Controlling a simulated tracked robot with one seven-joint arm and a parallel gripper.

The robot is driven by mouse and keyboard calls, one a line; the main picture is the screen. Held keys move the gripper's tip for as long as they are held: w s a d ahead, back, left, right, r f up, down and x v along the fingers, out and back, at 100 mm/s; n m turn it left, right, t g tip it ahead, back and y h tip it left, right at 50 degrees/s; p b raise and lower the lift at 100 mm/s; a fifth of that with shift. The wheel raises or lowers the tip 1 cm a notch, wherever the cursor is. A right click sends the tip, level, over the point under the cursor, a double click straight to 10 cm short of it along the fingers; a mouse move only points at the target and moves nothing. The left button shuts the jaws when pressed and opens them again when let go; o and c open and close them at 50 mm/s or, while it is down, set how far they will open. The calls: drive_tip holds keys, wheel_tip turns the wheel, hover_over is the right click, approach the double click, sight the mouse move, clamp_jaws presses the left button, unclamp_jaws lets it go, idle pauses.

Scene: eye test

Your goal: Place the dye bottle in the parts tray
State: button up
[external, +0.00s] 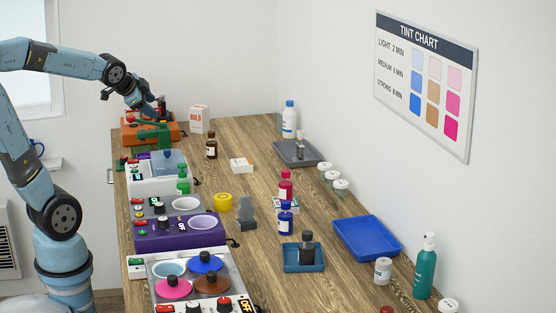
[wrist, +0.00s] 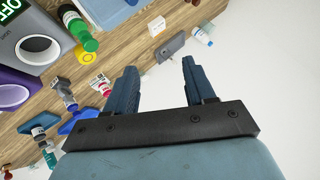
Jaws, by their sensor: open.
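My gripper (external: 158,107) is at the far left end of the bench, above the orange device. In the wrist view its two fingers (wrist: 161,80) are spread with nothing between them. A blue bottle (external: 285,220) and a red bottle (external: 286,188) with white labels stand mid-bench; either could be the dye bottle. Both are well away from my gripper. The red bottle shows left of the fingers in the wrist view (wrist: 101,84). Which is the parts tray is unclear.
An orange device (external: 130,136), purple device (external: 170,240) and grey pot station line the bench's left side. A brown bottle (external: 211,149), white box (external: 199,120), yellow roll (external: 223,203), grey stand (external: 246,219) and green pump bottle (external: 425,272) stand around. Bare wood lies mid-bench.

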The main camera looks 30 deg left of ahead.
drive_tip(key=s+a+f+n+g, duration=0.1)
drive_tip(key=s+a+n+g, duration=0.1)
drive_tip(key=s+n, duration=0.3)
drive_tip(key=s+a+f+n+g, duration=0.1)
drive_tip(key=s+n, duration=0.4)
drive_tip(key=s, duration=0.6)
drive_tip(key=shift+a+f+n+g+y, duration=0.4)
drive_tip(key=shift+a+f, duration=0.1)
drive_tip(key=shift+a, duration=0.6)
